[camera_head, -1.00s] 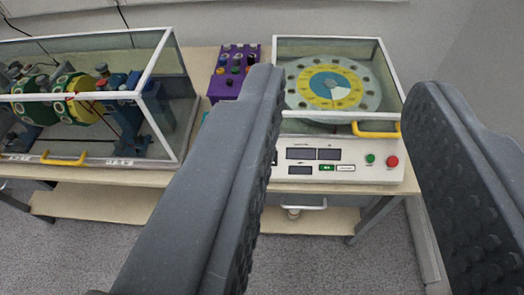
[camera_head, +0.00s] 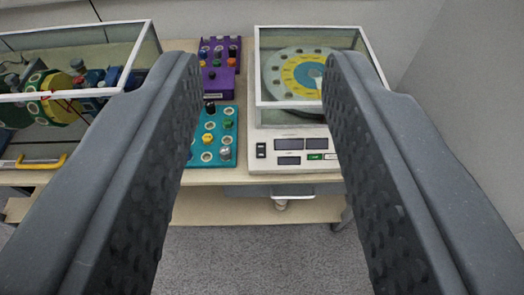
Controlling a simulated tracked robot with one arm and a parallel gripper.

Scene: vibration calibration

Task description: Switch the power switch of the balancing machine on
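The balancing machine (camera_head: 256,122) stands on the table, with a glass case over a yellow and blue disc (camera_head: 298,76) on top. Its white front panel shows dark displays, a small green button and a black power switch (camera_head: 261,150) near its left end. The right part of the panel is hidden behind my right finger. My gripper (camera_head: 262,75) is open and empty. Its two dark fingers frame the machine's left part and the switch, which shows between them; they appear nearer the camera than the machine.
A teal board with knobs (camera_head: 212,135) lies left of the machine, with a purple box (camera_head: 218,66) behind it. A glass case with a yellow handle (camera_head: 40,163) covers machinery at the left. A drawer handle (camera_head: 292,197) shows below the table edge. Grey floor lies in front.

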